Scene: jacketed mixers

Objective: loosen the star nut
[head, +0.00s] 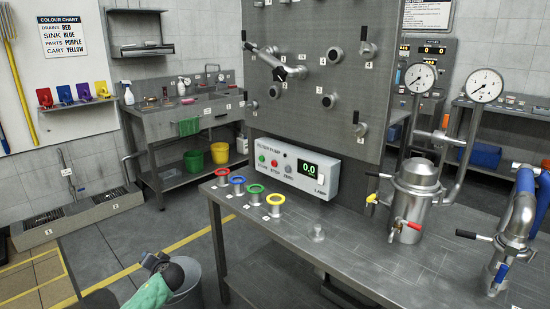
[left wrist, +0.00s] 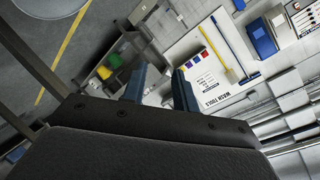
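I cannot pick out the star nut for certain. The steel jacketed mixer (head: 417,190) stands upright on the right of the bench, with a red-handled valve (head: 408,223) low on its front and a domed lid. My right gripper is not in view.
The steel bench (head: 350,250) carries several coloured rings (head: 256,188) and a control box (head: 298,168). A tall panel (head: 318,75) with valves stands behind. Blue-wrapped pipework (head: 522,215) is at the right edge. A grey bin (head: 187,290) stands left of the bench.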

